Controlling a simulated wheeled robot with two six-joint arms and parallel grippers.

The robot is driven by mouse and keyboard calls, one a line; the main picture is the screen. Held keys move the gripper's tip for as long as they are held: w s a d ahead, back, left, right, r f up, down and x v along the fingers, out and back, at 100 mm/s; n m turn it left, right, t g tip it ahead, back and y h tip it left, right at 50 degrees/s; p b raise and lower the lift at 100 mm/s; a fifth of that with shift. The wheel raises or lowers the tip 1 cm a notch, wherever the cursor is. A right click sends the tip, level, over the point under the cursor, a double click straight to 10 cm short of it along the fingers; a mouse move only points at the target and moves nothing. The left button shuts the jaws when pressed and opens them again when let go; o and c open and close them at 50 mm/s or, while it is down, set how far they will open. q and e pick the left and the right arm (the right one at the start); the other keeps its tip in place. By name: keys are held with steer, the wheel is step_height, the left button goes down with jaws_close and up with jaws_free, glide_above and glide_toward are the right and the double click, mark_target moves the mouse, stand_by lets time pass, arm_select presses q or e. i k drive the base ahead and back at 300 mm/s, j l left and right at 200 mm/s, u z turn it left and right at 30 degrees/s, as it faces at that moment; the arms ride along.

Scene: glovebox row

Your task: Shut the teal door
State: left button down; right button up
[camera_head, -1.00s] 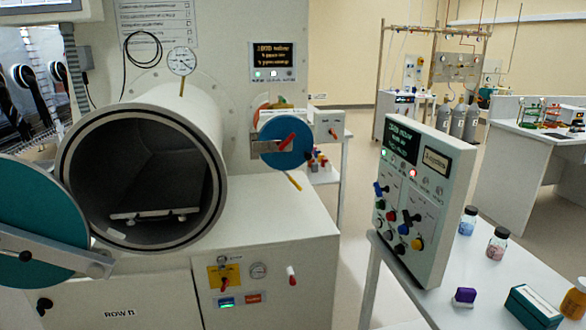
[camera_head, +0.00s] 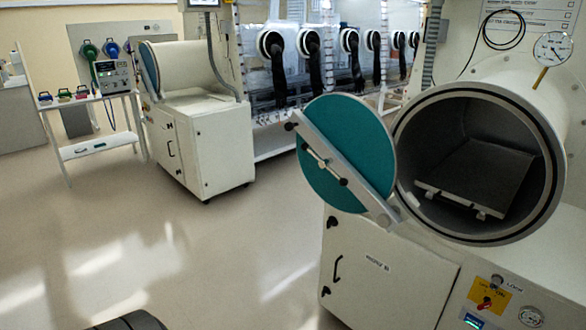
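The teal door (camera_head: 357,137) is a round disc with a grey bar (camera_head: 335,165) across its face and a small handle on the bar. It stands open, swung out to the left of the round chamber mouth (camera_head: 478,165). The bar's lower right end meets the left side of the chamber rim. Inside the open chamber lies a flat grey tray (camera_head: 478,175). Neither of my grippers is in view.
A white cabinet (camera_head: 385,270) stands under the chamber. Another chamber (camera_head: 185,68) on a white cabinet and a white cart (camera_head: 95,125) stand at the back left. Gloved windows (camera_head: 330,45) line the back.

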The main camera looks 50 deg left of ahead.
mark_target(343, 127)
steer(key=u, duration=1.25)
steer(key=i+j+z, duration=0.1)
steer(key=i, duration=0.25)
